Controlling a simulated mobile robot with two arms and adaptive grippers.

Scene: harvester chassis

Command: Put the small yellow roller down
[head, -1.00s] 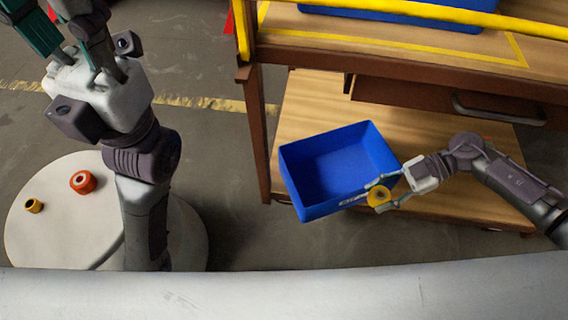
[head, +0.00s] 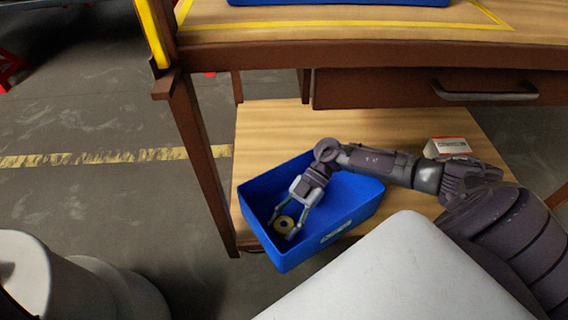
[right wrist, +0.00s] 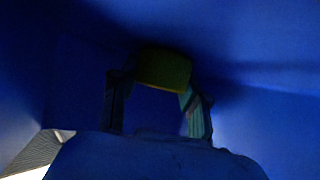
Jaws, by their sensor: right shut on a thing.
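The picture is too dark there to tell whether the roller touches the bin floor. The bin stands on the lower wooden shelf (head: 262,130). My left gripper is not in view.
A small white and red box (head: 447,147) lies on the shelf behind my right arm. A drawer with a metal handle (head: 485,93) hangs above the shelf. A brown table leg (head: 203,160) stands left of the bin. Another blue bin (head: 340,2) is on the tabletop.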

